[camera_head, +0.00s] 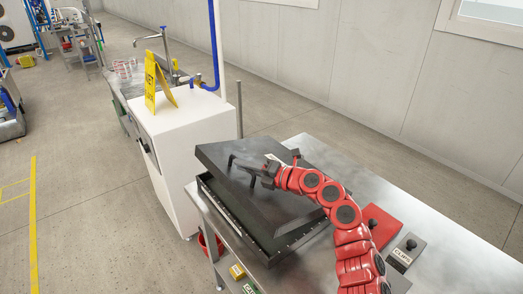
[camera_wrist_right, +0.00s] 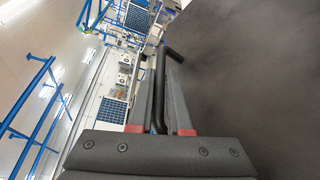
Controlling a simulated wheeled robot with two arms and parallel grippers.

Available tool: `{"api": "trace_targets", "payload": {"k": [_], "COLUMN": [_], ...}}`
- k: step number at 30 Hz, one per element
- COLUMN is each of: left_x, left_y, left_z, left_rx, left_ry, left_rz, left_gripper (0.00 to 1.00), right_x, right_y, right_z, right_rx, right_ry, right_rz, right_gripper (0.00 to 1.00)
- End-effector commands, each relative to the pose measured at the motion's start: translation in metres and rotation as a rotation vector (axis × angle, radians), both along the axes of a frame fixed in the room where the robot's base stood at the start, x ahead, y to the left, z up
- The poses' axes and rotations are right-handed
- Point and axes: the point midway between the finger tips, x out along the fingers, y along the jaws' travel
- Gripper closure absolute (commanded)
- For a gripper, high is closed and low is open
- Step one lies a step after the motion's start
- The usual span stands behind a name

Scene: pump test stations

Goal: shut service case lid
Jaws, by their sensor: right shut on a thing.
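The service case is a dark grey box whose base (camera_head: 232,212) stands on the metal table. Its lid (camera_head: 283,205) is over the base at a tilt, with a dark gap showing between them. My right gripper (camera_head: 263,171), on the red arm, is shut on the lid's black handle (camera_head: 240,163). In the right wrist view, the handle (camera_wrist_right: 159,88) passes between the two fingers of the gripper (camera_wrist_right: 160,115), and the lid's dark face (camera_wrist_right: 255,75) fills the right side. The arm hides part of the lid's right side. My left gripper is not in view.
The metal table (camera_head: 455,262) carries a red block (camera_head: 381,222) and a grey labelled block (camera_head: 407,250) right of the arm. A white cabinet (camera_head: 190,135) with a yellow wet-floor sign (camera_head: 157,82) stands behind the case at left. Open floor lies left.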

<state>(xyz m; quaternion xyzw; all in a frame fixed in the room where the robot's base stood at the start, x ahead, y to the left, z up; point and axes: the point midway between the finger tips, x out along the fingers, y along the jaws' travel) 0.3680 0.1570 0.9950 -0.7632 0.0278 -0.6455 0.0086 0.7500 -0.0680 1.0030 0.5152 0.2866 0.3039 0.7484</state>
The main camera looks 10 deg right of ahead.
Motion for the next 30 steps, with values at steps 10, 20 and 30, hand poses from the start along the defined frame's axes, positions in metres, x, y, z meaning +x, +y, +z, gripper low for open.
{"api": "trace_targets", "payload": {"k": [10, 20, 30], "left_x": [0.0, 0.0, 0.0], "left_y": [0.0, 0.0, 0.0], "left_z": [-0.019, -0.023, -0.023], "left_rx": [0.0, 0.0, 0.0], "left_ry": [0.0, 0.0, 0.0], "left_rz": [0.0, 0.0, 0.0], "left_gripper": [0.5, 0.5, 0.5], "right_x": [-0.012, -0.014, -0.015], "right_y": [0.023, 0.027, 0.027], "right_z": [-0.06, -0.077, -0.08], "right_rx": [-0.058, -0.118, -0.123], "right_ry": [-0.027, -0.06, -0.058], "right_rz": [-0.002, -0.004, -0.001], "right_gripper": [1.0, 1.0, 1.0]}}
